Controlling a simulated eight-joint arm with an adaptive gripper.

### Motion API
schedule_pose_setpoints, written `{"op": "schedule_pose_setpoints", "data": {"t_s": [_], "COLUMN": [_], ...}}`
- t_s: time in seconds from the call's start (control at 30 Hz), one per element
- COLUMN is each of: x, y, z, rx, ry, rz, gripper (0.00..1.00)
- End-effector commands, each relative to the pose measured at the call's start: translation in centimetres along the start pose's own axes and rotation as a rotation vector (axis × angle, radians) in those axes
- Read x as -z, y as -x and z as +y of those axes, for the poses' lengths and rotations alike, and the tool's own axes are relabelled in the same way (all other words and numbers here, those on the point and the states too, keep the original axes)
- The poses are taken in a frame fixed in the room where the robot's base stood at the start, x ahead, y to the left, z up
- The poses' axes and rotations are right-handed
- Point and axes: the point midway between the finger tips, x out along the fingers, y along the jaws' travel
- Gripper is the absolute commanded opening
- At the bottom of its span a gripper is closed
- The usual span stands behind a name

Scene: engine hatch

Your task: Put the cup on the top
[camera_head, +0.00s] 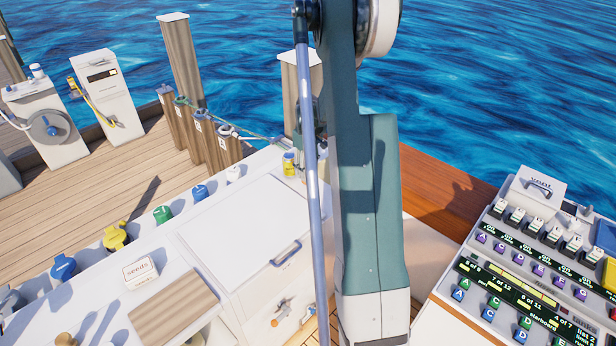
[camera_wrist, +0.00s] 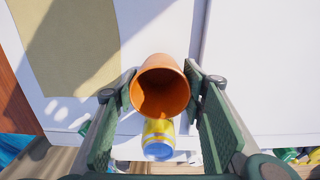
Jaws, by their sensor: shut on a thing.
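An orange cup (camera_wrist: 160,92) is between the green fingers of my gripper (camera_wrist: 160,82) in the wrist view. The fingers are shut on its sides, and its open mouth faces the camera. A white surface (camera_wrist: 160,35) lies beyond it; I cannot tell the gap. In the head view my arm hides the cup and most of the gripper. A white box with a flat, clear top (camera_head: 235,215) stands left of my arm there.
A yellow can (camera_wrist: 158,130) shows just below the cup in the wrist view and left of my arm in the head view (camera_head: 289,163). A seeds box (camera_head: 140,271) sits at front left, with several coloured caps along the ledge. A button console (camera_head: 530,260) stands right.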

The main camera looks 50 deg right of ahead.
Motion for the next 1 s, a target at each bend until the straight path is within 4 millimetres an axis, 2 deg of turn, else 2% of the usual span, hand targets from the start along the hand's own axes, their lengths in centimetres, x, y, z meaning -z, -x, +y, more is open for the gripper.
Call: {"op": "schedule_pose_setpoints", "data": {"t_s": [0.3, 0.8, 0.83, 0.9, 0.93, 1.0], "x": [0.0, 0.0, 0.0, 0.0, 0.0, 0.0], "y": [-3.1, -3.7, -3.7, -3.6, -3.6, -3.6], "z": [0.0, 0.0, 0.0, 0.0, 0.0, 0.0], "rx": [0.000, 0.000, 0.000, 0.000, 0.000, 0.000], "ry": [0.000, 0.000, 0.000, 0.000, 0.000, 0.000], "rz": [0.000, 0.000, 0.000, 0.000, 0.000, 0.000], "gripper": [0.28, 0.28, 0.42, 0.51, 0.55, 0.55]}}
